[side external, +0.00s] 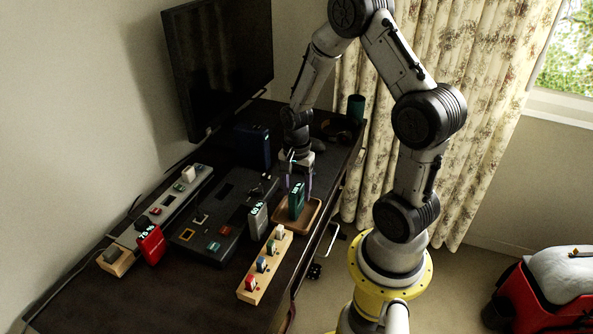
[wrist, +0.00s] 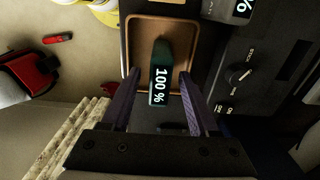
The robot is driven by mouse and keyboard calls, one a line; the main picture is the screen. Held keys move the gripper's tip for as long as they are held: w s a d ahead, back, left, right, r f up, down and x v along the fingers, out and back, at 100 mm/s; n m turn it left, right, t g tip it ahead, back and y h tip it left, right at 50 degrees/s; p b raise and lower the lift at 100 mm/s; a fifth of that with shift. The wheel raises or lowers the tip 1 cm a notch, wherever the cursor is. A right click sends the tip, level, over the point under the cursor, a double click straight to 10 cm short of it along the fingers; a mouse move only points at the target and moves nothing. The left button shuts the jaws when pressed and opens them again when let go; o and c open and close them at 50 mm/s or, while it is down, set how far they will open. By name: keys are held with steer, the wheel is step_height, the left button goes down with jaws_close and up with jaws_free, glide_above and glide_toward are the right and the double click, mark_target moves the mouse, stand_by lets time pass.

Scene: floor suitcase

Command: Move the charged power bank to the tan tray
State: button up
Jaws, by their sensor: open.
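The green power bank (side external: 296,204) shows 100 % on its display. It stands upright in the tan tray (side external: 316,222), near the desk's right edge. The wrist view shows the power bank (wrist: 161,70) inside the outline of the tray (wrist: 126,45). My gripper (side external: 297,184) is open just above it. In the wrist view my gripper's purple fingers (wrist: 160,74) are spread on both sides of the power bank, with visible gaps. A grey power bank reading 60 % (side external: 257,220) stands left of the tray. A red one reading 75 % (side external: 151,245) is farther left.
A dark console (side external: 215,220) with knobs and switches lies left of the tray. A wooden strip with coloured switches (side external: 265,265) lies in front. A dark blue box (side external: 252,145) and a monitor (side external: 218,65) stand behind. The desk's front left is clear.

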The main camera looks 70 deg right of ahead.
step_height(320, 180, up, 9)
steer(key=shift+f, duration=0.2)
steer(key=s+a+r+n+t, duration=0.2)
steer(key=s+a+r+n, duration=0.3)
steer(key=a+r+n, duration=0.2)
steer(key=s+a+r+n+t, duration=0.3)
steer(key=s+a+r+n, duration=0.2)
steer(key=a+r+n, duration=0.3)
steer(key=n, duration=0.3)
steer(key=shift+s+r+t, duration=0.25)
steer(key=shift+s+t, duration=0.05)
